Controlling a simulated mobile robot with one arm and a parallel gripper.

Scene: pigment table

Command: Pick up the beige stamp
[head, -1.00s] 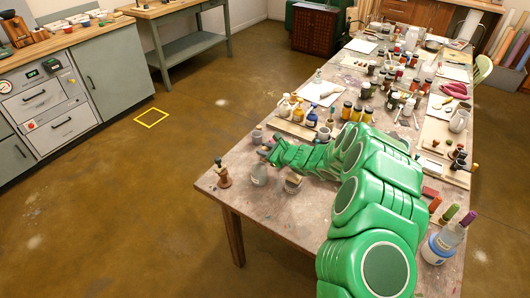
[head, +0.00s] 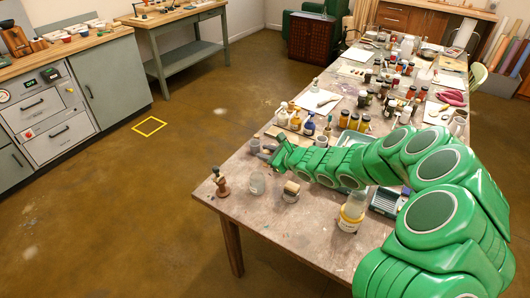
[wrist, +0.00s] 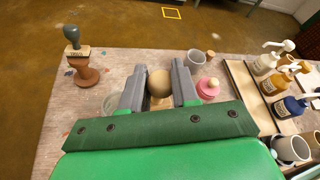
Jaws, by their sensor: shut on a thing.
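In the wrist view, my gripper (wrist: 159,88) has its two grey fingers on either side of a round beige knob, which I take to be the handle of the beige stamp (wrist: 160,82). A small pale part shows below the knob; the rest is hidden by my gripper. The fingers are shut on it. In the head view, my gripper (head: 270,151) is at the far left end of my green arm, by the table's left edge, and the stamp cannot be made out there.
A pink stamp (wrist: 208,88) and a grey cup (wrist: 194,58) stand close right of my gripper. A dark-handled stamp (wrist: 75,55) stands to the left. Pump bottles (wrist: 280,84) crowd the right.

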